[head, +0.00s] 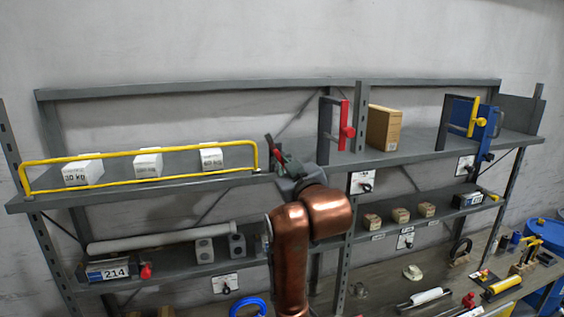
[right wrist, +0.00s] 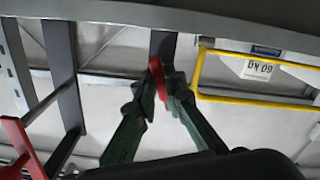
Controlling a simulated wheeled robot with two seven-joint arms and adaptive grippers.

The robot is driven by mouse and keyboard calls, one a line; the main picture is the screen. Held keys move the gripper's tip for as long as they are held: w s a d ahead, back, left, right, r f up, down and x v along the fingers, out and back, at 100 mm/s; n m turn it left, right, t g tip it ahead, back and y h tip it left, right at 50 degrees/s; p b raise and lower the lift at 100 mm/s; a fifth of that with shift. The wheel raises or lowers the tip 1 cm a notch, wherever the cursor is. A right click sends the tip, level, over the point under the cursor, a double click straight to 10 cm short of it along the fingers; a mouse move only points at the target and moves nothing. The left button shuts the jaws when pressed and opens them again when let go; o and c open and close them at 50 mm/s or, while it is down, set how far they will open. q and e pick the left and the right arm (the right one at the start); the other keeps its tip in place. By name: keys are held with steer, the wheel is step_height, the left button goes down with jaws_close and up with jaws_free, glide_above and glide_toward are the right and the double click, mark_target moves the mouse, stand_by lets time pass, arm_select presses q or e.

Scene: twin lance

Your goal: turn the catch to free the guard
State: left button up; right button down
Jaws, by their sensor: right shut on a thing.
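The guard (head: 140,156) is a yellow tubular rail along the front of the top shelf's left part, in front of white weight boxes. Its right end is close to my right gripper (head: 275,150). In the right wrist view the guard (right wrist: 197,75) is at the right, apart from my fingers. My right gripper (right wrist: 158,80) has green fingers converging on the red catch (right wrist: 157,90) and is shut on it. In the head view the fingers and my copper arm partly hide the catch. My left gripper is not in view.
White boxes (head: 148,165) stand behind the guard. A red-handled frame (head: 344,125) and a cardboard box (head: 383,128) stand right of my gripper on the top shelf (head: 300,160). A blue and yellow fixture (head: 485,130) is farther right. Tools lie on the bench below.

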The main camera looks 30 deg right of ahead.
steer(key=shift+m, duration=2.2)
steer(key=c, duration=2)
jaws_free()
steer(key=v, duration=1.2)
